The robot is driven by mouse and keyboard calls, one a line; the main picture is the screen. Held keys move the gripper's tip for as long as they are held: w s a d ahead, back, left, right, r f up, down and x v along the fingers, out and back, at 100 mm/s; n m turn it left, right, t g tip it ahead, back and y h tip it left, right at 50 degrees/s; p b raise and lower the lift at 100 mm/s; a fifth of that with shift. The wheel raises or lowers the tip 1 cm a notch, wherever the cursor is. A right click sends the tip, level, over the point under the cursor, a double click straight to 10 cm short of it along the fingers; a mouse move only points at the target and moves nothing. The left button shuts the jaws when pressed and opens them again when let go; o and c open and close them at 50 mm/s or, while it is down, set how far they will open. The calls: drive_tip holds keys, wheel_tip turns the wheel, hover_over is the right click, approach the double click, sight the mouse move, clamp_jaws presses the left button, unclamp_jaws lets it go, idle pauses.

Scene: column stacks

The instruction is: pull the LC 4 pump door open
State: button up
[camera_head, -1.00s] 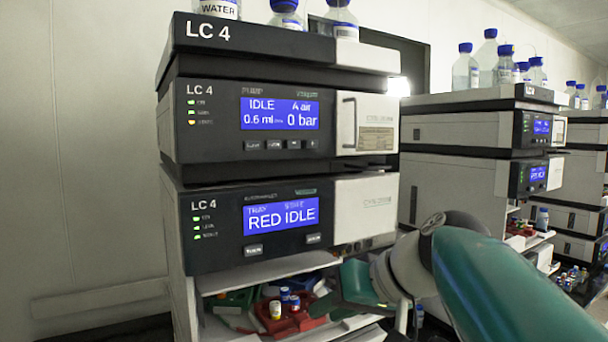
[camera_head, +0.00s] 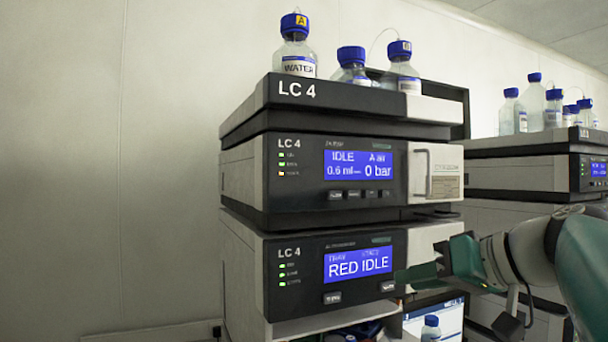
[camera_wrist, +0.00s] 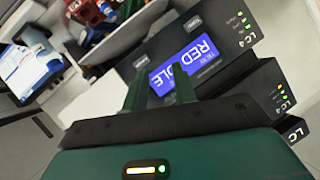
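The LC 4 pump module (camera_head: 300,180) is the middle unit of the stack, with a blue screen reading IDLE and 0 bar. Its light grey pump door (camera_head: 446,184) is at the right of its front and looks shut. My gripper (camera_head: 418,262) is below the door, in front of the lower autosampler unit, apart from the handle. In the wrist view, my gripper's two green fingers (camera_wrist: 158,75) stand apart with nothing between them, over the RED IDLE screen. The pump door cannot be made out there.
The autosampler unit (camera_head: 300,270) sits under the pump. Bottles with blue caps, one a water bottle (camera_head: 298,52), stand on the top unit. Another stack (camera_head: 500,175) stands to the right. Below are a lit monitor (camera_head: 448,318) and a bottle. The left wall side is clear.

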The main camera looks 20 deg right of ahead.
sight(437, 173)
drive_tip(key=s+d+r+n+t, duration=0.25)
drive_tip(key=s+d+r, duration=0.2)
drive_tip(key=r, duration=0.35)
drive_tip(key=s+d+r+n+t, duration=0.2)
drive_tip(key=s+d+r+t, duration=0.15)
drive_tip(key=d+r, duration=0.35)
drive_tip(key=shift+m+g+h, duration=0.25)
drive_tip(key=shift+g+h, duration=0.05)
drive_tip(key=shift+g, duration=0.2)
drive_tip(key=x, duration=0.8)
drive_tip(key=a+x, duration=0.1)
drive_tip(key=x, duration=0.4)
drive_tip(key=shift+s+r, duration=0.15)
drive_tip(key=shift+c, duration=0.4)
clamp_jaws()
